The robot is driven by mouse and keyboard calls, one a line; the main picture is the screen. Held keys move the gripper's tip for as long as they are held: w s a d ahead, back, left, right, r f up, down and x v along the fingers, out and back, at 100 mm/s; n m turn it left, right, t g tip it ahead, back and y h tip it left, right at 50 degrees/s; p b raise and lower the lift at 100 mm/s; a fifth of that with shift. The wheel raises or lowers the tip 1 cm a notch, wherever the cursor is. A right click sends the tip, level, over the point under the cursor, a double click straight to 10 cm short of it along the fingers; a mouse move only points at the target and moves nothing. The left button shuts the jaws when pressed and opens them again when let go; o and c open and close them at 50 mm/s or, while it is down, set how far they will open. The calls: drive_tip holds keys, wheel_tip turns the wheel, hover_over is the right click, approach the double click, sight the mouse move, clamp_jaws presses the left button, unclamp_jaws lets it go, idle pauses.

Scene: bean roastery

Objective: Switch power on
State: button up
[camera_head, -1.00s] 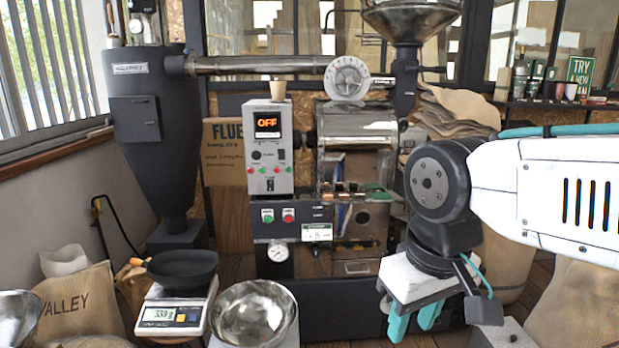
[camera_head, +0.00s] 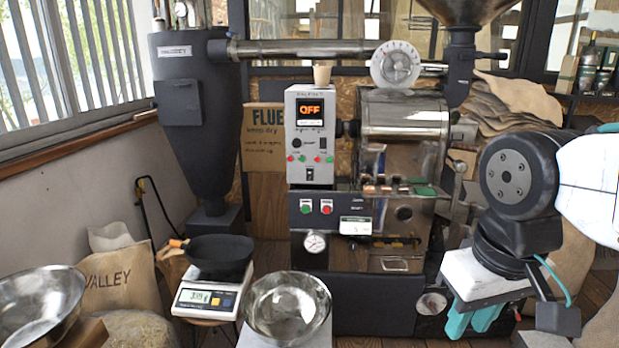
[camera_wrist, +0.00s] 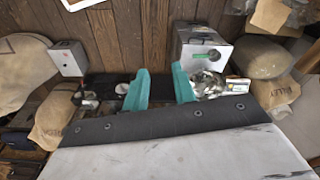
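The roaster's grey control panel (camera_head: 311,140) stands upright left of the steel drum, and its display (camera_head: 310,111) reads OFF in orange. A small black switch (camera_head: 310,174) sits low in the middle of the panel, below a dark knob and red and green buttons. My gripper (camera_head: 475,322) hangs at the lower right in the head view, right of the panel and well apart from it, pointing down. In the wrist view its two teal fingers (camera_wrist: 160,88) stand apart with nothing held between them.
A scale (camera_head: 211,297) with a black pan (camera_head: 219,255) and a steel bowl (camera_head: 288,306) stand in front of the roaster at left. A sack (camera_head: 121,280) leans by the wall. A lower panel (camera_head: 325,208) carries a green and a red button.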

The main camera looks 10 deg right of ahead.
clamp_jaws()
idle(1.5)
